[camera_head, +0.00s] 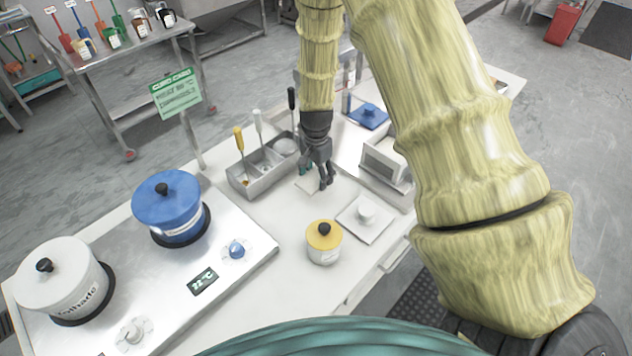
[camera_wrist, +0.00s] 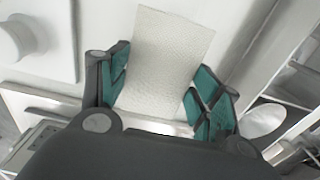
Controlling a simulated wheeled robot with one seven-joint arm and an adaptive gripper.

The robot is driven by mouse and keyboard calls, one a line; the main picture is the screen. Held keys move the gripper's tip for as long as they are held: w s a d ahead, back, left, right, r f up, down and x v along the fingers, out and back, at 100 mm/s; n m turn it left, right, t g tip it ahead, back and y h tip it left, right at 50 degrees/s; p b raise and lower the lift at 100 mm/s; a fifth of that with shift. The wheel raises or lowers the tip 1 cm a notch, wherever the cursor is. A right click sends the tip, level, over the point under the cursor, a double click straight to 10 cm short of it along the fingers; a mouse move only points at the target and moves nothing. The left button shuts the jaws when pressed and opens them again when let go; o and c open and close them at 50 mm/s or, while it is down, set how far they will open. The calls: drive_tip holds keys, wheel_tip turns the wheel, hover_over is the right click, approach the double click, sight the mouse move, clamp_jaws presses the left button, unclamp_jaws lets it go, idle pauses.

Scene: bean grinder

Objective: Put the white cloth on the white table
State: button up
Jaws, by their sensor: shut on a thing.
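The white cloth (camera_wrist: 165,65) is a textured, off-white rectangle between the fingers of my gripper (camera_wrist: 165,100) in the wrist view. The gripper is shut on it, with the green-padded fingers at its two sides. In the head view my gripper (camera_head: 318,182) points down over the white table (camera_head: 290,283), behind the yellow-lidded pot. Only a pale bit of the cloth (camera_head: 306,186) shows there, beside the fingers. I cannot tell whether the cloth touches the tabletop.
A metal bin with utensils (camera_head: 262,175) stands left of my gripper. A yellow-lidded pot (camera_head: 323,245) and a white square plate with a knob (camera_head: 365,220) are nearer. A steel cooktop (camera_head: 225,285) carries a blue pot (camera_head: 168,205) and a white pot (camera_head: 60,280). A white boxy device (camera_head: 385,165) is to the right.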

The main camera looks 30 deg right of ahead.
sight(316, 177)
drive_tip(key=shift+w+f+p, duration=0.1)
drive_tip(key=shift+f+p, duration=0.5)
drive_tip(key=shift+f, duration=1.5)
drive_tip(key=shift+f, duration=0.2)
drive_tip(key=o, duration=0.9)
drive_tip(key=shift+r, duration=0.25)
drive_tip(key=shift+r+b, duration=1.9)
drive_tip(key=shift+r, duration=4.05)
